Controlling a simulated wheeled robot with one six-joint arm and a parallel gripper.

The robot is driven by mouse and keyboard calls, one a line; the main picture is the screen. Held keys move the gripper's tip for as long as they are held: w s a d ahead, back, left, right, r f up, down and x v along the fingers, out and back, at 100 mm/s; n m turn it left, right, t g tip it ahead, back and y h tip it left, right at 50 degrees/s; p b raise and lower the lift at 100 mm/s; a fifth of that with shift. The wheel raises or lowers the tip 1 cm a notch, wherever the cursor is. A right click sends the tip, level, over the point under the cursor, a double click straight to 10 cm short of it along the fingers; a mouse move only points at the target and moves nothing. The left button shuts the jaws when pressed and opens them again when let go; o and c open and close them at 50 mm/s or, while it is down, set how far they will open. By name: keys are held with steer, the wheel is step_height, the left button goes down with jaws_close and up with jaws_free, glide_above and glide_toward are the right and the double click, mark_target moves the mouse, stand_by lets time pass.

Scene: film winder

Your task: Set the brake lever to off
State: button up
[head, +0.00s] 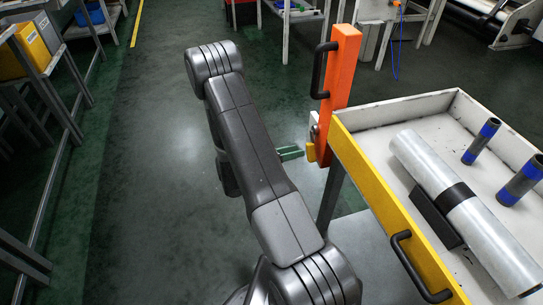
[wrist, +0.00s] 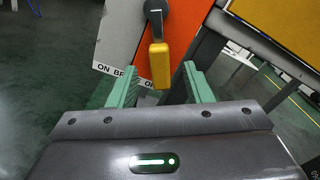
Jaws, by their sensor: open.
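The brake lever has a yellow handle (wrist: 160,66) below a dark pivot arm (wrist: 155,12) on an orange post (wrist: 187,28). In the wrist view the handle hangs nearly straight down. A white label plate (wrist: 118,42) behind it reads "ON BR…"; the rest is partly hidden. My gripper (wrist: 159,70) is open and empty, with one green finger on each side of the handle in the picture. I cannot tell whether the tips reach around it. In the head view the green fingers (head: 291,153) are just left of the yellow handle (head: 311,152).
The orange post (head: 341,75) with a black handle stands at the corner of a cart tray with a yellow front edge (head: 385,200). The tray holds a large roll (head: 465,210) and two blue-banded tubes. The floor left of my arm is clear; shelves (head: 45,60) stand far left.

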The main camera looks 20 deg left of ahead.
mark_target(307, 149)
steer(key=v, duration=0.8)
steer(key=shift+d, duration=0.1)
steer(key=x, duration=1.3)
steer(key=shift+w+d, duration=0.25)
steer(key=shift+d, duration=0.1)
steer(key=shift+w+f+m+b, duration=0.2)
steer(key=shift+f+m+b, duration=0.15)
steer(key=shift+b, duration=0.45)
steer(key=shift+w+a+m+b, duration=0.2)
steer(key=shift+a+m+b, duration=0.25)
steer(key=shift+m, duration=0.3)
steer(key=shift+r, duration=0.1)
stand_by(0.8)
